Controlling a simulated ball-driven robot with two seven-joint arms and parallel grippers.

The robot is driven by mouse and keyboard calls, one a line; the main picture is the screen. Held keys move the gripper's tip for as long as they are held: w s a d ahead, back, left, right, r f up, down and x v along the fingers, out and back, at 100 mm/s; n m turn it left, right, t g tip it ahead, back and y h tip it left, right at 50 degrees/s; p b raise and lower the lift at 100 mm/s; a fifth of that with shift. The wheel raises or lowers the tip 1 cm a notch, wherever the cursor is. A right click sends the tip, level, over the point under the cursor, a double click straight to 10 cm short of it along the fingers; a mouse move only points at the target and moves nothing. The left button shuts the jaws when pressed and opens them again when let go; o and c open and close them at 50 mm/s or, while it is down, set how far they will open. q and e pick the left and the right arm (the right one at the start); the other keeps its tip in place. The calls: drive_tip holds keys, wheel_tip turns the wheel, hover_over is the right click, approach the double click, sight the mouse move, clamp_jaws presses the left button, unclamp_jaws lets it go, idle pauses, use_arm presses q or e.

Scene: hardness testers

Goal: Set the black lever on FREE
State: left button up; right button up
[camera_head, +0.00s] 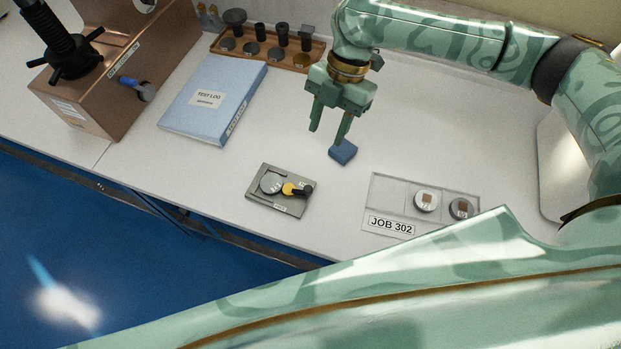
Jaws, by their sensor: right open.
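A small grey plate fixture (260,198) lies on the bench. It carries a round grey disc (270,182), a yellow round piece (289,189) and a short black lever (304,191), which points right from the yellow piece. The small labels on the fixture are too small to read, so I cannot tell which mark the lever stands at. My right gripper (327,136) is open, pointing down, above and to the right of the fixture in the picture, apart from the lever. A small blue block (343,153) lies just below its right finger; I cannot tell whether they touch. My left gripper is not in view.
A clear tray labelled JOB 302 (391,225) holds two round samples to the right. A blue test log binder (212,98), a wooden rack (263,53) of black-topped pieces and a brown tester (108,108) stand behind left. The bench's front edge runs below the fixture.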

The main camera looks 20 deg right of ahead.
sight(309, 188)
drive_tip(key=b+x, duration=0.4)
drive_tip(key=x, duration=1.1)
drive_tip(key=shift+f, duration=0.25)
drive_tip(key=shift+c, duration=0.2)
clamp_jaws()
